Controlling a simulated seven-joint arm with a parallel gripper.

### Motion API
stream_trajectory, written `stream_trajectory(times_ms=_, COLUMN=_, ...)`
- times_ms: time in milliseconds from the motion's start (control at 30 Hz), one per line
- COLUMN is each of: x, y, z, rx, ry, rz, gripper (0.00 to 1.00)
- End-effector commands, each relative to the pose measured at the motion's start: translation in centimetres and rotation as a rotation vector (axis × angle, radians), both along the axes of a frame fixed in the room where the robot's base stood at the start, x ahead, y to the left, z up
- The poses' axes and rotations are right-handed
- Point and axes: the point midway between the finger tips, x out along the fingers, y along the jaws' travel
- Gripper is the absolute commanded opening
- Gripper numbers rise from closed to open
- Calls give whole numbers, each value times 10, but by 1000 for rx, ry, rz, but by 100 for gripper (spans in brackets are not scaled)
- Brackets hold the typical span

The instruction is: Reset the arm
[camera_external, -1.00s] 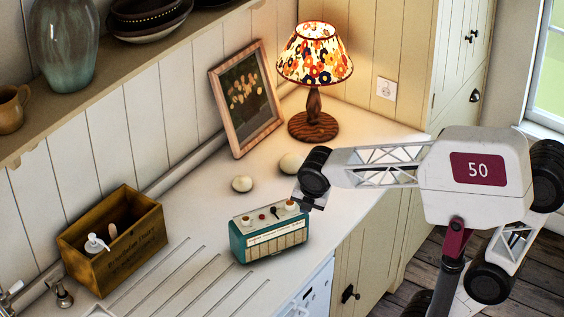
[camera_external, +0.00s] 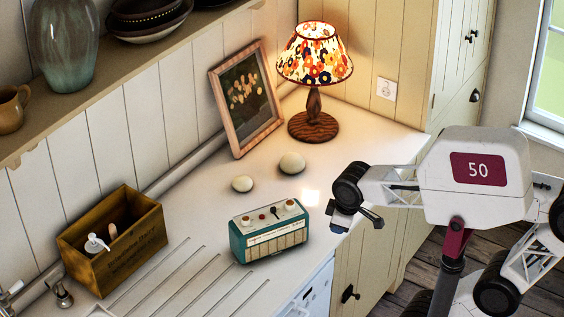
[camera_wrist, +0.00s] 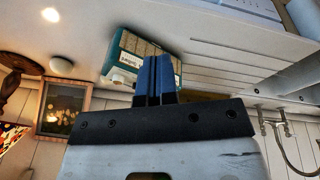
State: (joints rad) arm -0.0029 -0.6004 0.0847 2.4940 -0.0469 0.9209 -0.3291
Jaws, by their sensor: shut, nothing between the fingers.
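My gripper (camera_external: 337,220) hangs over the front edge of the counter, to the right of the teal radio and apart from it. In the wrist view its two blue fingers (camera_wrist: 156,78) are closed together with nothing between them. The arm is folded back toward the right in the outside view. The teal-and-cream radio (camera_external: 269,236) stands on the counter; in the wrist view it (camera_wrist: 125,60) lies behind the fingers, which hide part of it.
Two pale rounded objects (camera_external: 243,184) (camera_external: 291,163) rest behind the radio. A lit lamp (camera_external: 314,125), a picture frame (camera_external: 218,90) and a wooden box (camera_external: 130,262) stand on the counter (camera_external: 215,215). A shelf with crockery is upper left.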

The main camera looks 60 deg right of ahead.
Motion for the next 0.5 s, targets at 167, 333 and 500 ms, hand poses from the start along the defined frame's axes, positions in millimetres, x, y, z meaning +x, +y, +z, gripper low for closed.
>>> stream_trajectory(times_ms=167, x=-15, y=1, z=-4, rx=68, ry=-2, rz=-213, gripper=0)
stream_trajectory(times_ms=333, x=-22, y=2, z=-7, rx=105, ry=1, rz=-332, gripper=0)
stream_trajectory(times_ms=500, x=-25, y=2, z=-7, rx=115, ry=2, rz=-364, gripper=0)
